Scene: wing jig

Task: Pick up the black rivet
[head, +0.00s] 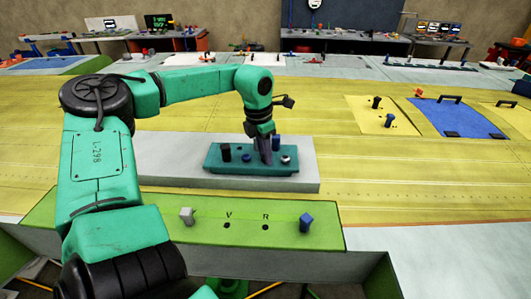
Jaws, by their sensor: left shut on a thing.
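A teal tray (215,165) sits on a pale grey block and holds several rivets. A black rivet (226,152) stands upright at its left end. A blue rivet (246,157) and a pale grey one (286,159) stand nearer the front. A dark rivet (276,144) shows just right of the fingers. My left gripper (266,160) points down into the middle of the tray, shut on a rivet there. Its fingers hide that rivet, so I cannot tell its colour. My right gripper is not in view.
A green strip (160,218) marked V and R lies in front, with a grey rivet (186,216) and a blue rivet (306,223) upright on it.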

